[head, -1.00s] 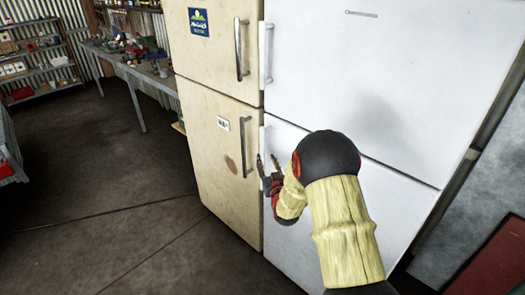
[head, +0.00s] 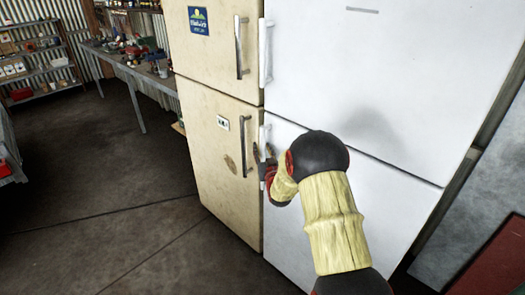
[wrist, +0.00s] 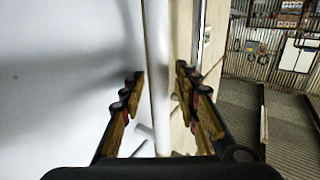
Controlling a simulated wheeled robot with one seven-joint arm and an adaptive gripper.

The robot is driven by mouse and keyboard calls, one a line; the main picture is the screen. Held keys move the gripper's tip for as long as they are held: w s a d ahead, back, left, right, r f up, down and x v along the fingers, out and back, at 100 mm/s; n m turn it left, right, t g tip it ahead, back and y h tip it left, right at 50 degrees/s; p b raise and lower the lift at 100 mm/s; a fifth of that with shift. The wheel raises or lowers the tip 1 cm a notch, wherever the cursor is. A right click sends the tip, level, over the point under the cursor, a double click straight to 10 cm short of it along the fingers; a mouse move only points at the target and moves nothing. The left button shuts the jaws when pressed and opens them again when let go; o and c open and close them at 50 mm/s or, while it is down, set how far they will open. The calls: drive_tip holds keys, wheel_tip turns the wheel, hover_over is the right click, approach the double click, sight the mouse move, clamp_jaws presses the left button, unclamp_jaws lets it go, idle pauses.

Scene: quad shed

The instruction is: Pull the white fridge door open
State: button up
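The white fridge (head: 400,80) stands at the right in the head view, with an upper and a lower door. Its upper handle (head: 266,52) and lower handle (head: 264,132) are upright white bars on the left edge. My gripper (head: 264,154) is at the lower handle, partly hidden behind my own arm. In the wrist view the white handle bar (wrist: 157,60) stands upright between the fingers of my open gripper (wrist: 160,82). A gap shows on both sides of the bar. The white door face (wrist: 60,80) fills the left. Both doors look closed.
A cream fridge (head: 215,150) with metal handles stands close against the left side of the white fridge. A workbench (head: 135,72) and shelves (head: 35,60) are farther left. The concrete floor (head: 110,220) in front at left is clear. A grey panel (head: 470,215) is at right.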

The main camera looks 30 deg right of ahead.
drive_tip(key=shift+c, duration=1.2)
clamp_jaws()
